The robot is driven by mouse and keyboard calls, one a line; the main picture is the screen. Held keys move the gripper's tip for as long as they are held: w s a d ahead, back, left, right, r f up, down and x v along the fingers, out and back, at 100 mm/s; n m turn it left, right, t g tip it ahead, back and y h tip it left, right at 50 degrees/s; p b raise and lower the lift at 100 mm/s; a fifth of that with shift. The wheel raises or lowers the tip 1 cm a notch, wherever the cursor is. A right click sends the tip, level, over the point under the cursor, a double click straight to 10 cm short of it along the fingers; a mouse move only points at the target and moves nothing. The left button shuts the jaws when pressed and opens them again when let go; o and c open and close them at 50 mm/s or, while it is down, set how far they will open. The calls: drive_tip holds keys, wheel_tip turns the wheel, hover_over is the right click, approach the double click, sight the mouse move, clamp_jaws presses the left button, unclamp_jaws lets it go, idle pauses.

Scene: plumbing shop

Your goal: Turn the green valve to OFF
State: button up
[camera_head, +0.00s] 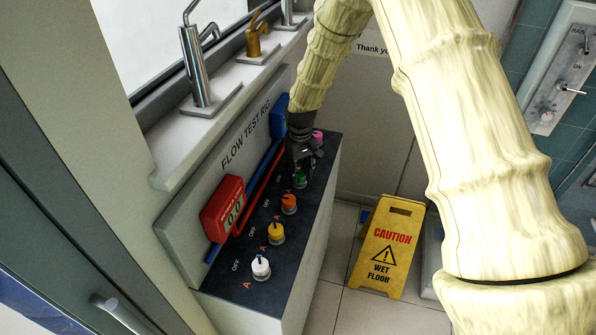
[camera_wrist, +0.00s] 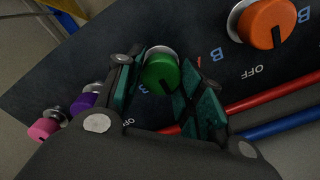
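In the head view the green valve (camera_head: 300,180) shows just below my gripper (camera_head: 304,160). In the wrist view my gripper (camera_wrist: 160,82) is open, its two teal-padded fingers on either side of the green knob. The right finger is very close to it; I cannot tell whether it touches.
An orange valve (camera_head: 289,203), a yellow valve (camera_head: 276,232) and a white valve (camera_head: 261,267) stand nearer in the row. A purple valve (camera_wrist: 84,98) and a pink valve (camera_wrist: 45,127) stand beyond. A red display (camera_head: 224,206) and a wet-floor sign (camera_head: 386,248) flank the panel.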

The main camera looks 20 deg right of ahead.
sight(300, 173)
drive_tip(key=o, duration=0.3)
drive_tip(key=shift+o, duration=0.2)
wheel_tip(300, 173, up, 12)
idle(0.5)
drive_tip(key=shift+w+d+r, duration=0.1)
drive_tip(key=shift+r, duration=0.05)
